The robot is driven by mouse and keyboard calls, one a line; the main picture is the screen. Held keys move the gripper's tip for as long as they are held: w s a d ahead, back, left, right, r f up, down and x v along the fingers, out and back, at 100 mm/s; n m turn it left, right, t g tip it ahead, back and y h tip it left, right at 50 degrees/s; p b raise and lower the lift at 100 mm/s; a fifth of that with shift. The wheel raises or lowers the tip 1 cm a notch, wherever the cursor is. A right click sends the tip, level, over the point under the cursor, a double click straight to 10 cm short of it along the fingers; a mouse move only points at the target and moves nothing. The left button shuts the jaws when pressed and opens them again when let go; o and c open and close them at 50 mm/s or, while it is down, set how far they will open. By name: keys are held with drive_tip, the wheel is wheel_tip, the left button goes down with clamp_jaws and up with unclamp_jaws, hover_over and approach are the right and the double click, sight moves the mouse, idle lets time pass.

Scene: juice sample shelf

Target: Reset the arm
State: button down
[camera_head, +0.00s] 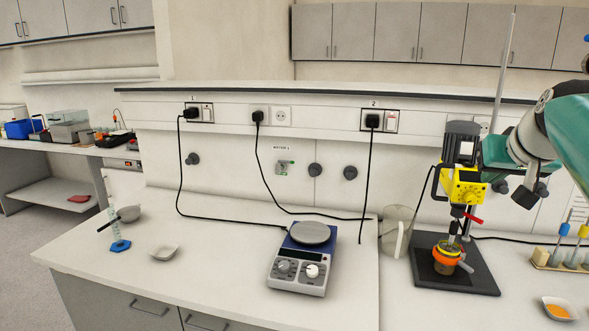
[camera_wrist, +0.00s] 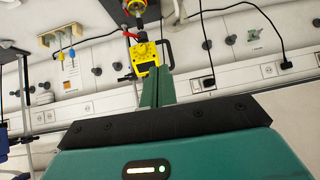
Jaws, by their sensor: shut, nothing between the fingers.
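My gripper (camera_wrist: 160,72) shows in the wrist view with its two green fingers together and nothing between them. My arm reaches in from the right edge of the head view, its teal and grey links held above the bench beside the yellow overhead stirrer (camera_head: 463,186). In the wrist view, which is turned upside down, the yellow stirrer (camera_wrist: 145,55) appears just beyond the fingertips. I cannot tell from these frames whether they touch it. The fingers are hard to make out in the head view.
A hotplate (camera_head: 306,262) stands mid-bench, with a clear jug (camera_head: 396,232) to its right. The stirrer's black base (camera_head: 478,272) carries an orange-ringed vessel. A test tube rack (camera_head: 560,260) and a dish (camera_head: 560,308) lie at right. The bench front left of the hotplate is mostly clear.

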drive_tip(key=s+a+f+n+g, duration=0.1)
drive_tip(key=s+a+f+g, duration=0.1)
drive_tip(key=s+a+f, duration=0.8)
drive_tip(key=s+a+f+n+g+y, duration=0.1)
drive_tip(key=s+a+f, duration=0.9)
drive_tip(key=f, duration=0.4)
drive_tip(key=shift+a+f+n+g+y, duration=0.3)
drive_tip(key=shift+a+f+g, duration=0.05)
drive_tip(key=shift+f+g, duration=0.05)
drive_tip(key=shift+s, duration=0.1)
